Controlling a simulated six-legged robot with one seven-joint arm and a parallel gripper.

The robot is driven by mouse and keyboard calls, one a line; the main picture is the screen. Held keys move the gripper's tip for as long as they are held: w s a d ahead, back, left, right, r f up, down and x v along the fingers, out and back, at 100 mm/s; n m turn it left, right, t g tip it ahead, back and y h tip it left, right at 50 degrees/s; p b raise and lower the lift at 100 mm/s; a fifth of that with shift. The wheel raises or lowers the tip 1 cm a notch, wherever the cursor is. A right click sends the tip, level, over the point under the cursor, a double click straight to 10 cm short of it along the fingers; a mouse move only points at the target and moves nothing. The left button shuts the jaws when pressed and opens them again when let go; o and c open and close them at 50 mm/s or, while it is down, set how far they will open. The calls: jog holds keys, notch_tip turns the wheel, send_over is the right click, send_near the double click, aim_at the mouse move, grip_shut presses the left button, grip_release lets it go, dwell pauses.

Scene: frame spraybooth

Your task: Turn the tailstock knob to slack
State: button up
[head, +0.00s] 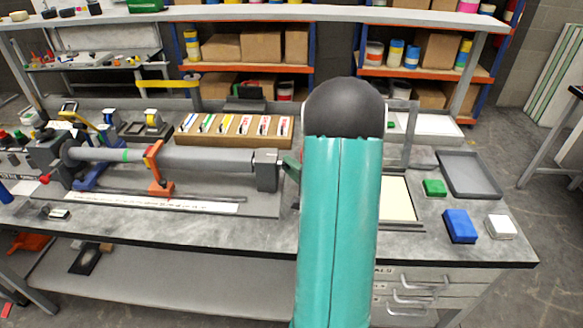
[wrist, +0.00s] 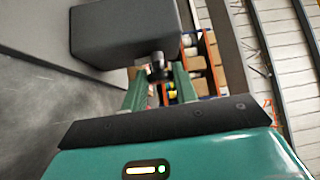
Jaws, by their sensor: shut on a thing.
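The tailstock (head: 267,172) is a grey block at the right end of the long tube in the head view. In the wrist view it is a large dark block (wrist: 125,35) at top left. The tailstock knob (wrist: 157,68) is a small dark piece at the block's lower right side. My gripper (wrist: 158,80) has its two green fingers on either side of the knob and is shut on it. In the head view only a bit of my gripper (head: 291,167) shows beside the tailstock; my teal arm hides the rest and the knob. The knob's turn angle cannot be read.
A grey tube (head: 210,158) lies along the fixture with an orange clamp (head: 157,168) on it. A wooden rack of coloured cards (head: 235,128) stands behind. Green (head: 434,187), blue (head: 460,226) and white (head: 501,226) blocks and a grey tray (head: 470,175) lie to the right.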

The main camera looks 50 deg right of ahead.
jog(key=shift+a, duration=0.1)
jog(key=o, duration=0.9)
jog(key=shift+o, duration=0.2)
jog(key=s, duration=0.7)
jog(key=shift+s+a+f, duration=0.2)
jog(key=shift+a+f, duration=0.1)
jog(key=shift+a, duration=0.05)
